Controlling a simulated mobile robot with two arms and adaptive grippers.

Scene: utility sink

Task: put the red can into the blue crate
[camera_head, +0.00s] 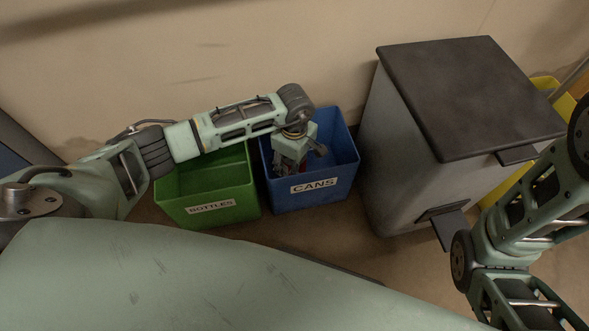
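The blue crate (325,197), labelled CANS, stands on the floor in the middle of the view. My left arm reaches over from the left, and my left gripper (297,165) points down inside the crate's opening.
A green crate (212,207) labelled BOTTLES stands just left of the blue one, under my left arm. A grey bin with a dark lid (470,95) stands close on the right, with a pedal at its front. A yellow container (505,185) is partly hidden behind it.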

